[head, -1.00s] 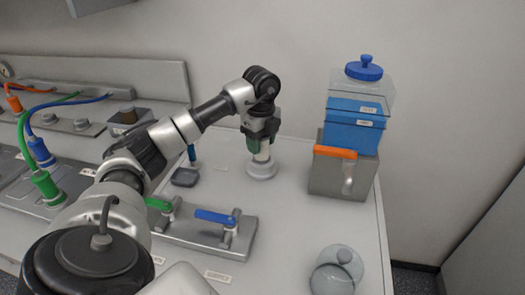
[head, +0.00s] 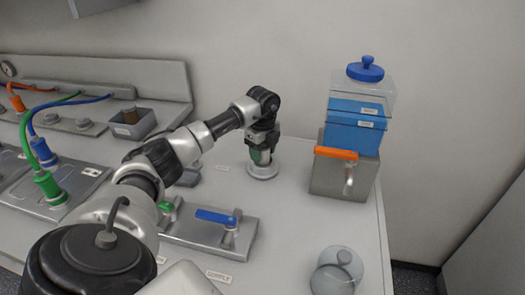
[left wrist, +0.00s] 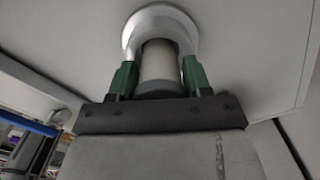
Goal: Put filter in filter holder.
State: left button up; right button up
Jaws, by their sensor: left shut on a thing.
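My left gripper (head: 262,156) points down over the round metal filter holder (head: 262,173) near the back of the bench. Its green fingers, also in the left wrist view (left wrist: 160,80), are shut on the sides of the filter (left wrist: 159,62), a pale cylinder with a grey end. The filter stands in line with the holder, whose silver ring (left wrist: 190,22) surrounds its far end in the left wrist view. I cannot tell how deep the filter sits in it. In the head view the fingers mostly hide the filter. My right gripper is not in view.
A metal block with an orange lever (head: 337,153) and stacked blue and clear containers (head: 356,122) stand to the right. A blue-handled valve plate (head: 222,238) lies in front. A clear round vessel (head: 336,272) sits front right. Bench between is clear.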

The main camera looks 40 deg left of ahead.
pick_arm(q)
jog(key=o, duration=0.9)
jog(key=shift+f, duration=0.15)
notch_tip(320, 180, up, 12)
jog(key=shift+r, duration=0.2)
